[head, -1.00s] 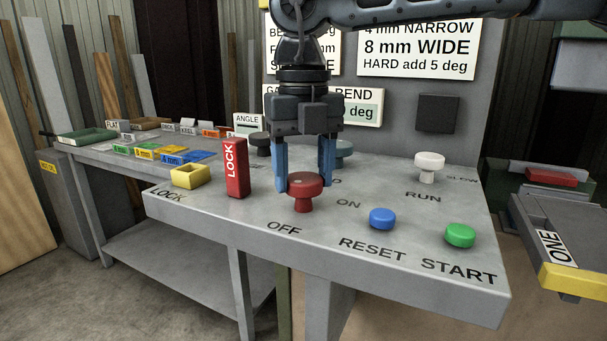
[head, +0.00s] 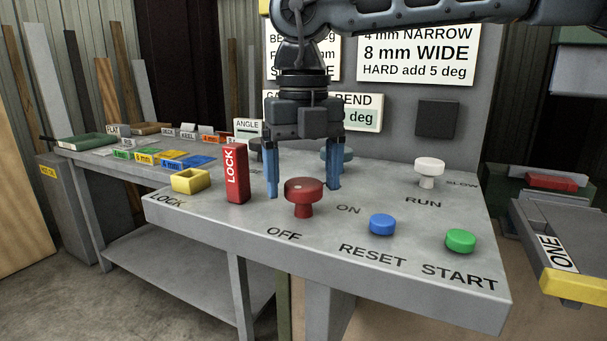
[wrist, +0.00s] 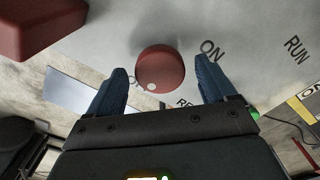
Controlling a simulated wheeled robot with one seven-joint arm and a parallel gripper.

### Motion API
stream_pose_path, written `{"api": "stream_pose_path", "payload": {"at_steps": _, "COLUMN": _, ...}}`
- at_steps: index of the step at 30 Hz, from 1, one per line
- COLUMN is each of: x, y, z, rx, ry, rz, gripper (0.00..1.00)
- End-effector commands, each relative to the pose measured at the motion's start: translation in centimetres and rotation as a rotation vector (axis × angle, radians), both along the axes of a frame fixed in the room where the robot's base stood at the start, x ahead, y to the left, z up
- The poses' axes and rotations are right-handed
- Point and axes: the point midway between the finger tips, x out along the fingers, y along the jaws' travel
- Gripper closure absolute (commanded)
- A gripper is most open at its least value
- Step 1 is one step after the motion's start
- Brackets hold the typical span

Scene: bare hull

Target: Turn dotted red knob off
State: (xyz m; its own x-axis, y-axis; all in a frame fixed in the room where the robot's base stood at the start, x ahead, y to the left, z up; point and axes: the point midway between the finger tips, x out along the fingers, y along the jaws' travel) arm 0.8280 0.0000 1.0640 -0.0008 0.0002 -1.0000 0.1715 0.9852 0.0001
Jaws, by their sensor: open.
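The red knob (head: 304,190) is round on a short stem and stands on the grey panel between the OFF and ON labels. It also shows in the wrist view (wrist: 160,66), with a pale dot near its lower edge, on the side towards the partly hidden OFF label. My gripper (head: 302,188) points down and is open, its blue fingers apart on either side of the knob. In the wrist view my gripper (wrist: 161,68) shows gaps between both fingers and the knob.
A blue RESET button (head: 382,224) and a green START button (head: 460,241) lie to the right. A white RUN knob (head: 429,171) stands further back.

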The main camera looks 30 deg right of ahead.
Motion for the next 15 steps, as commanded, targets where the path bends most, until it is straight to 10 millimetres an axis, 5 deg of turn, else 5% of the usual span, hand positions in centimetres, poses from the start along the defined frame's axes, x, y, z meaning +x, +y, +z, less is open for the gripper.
{"api": "stream_pose_path", "payload": {"at_steps": 15, "x": 0.1, "y": 0.0, "z": 7.0, "rx": 0.0, "ry": -0.002, "rz": -0.002, "gripper": 0.16}}
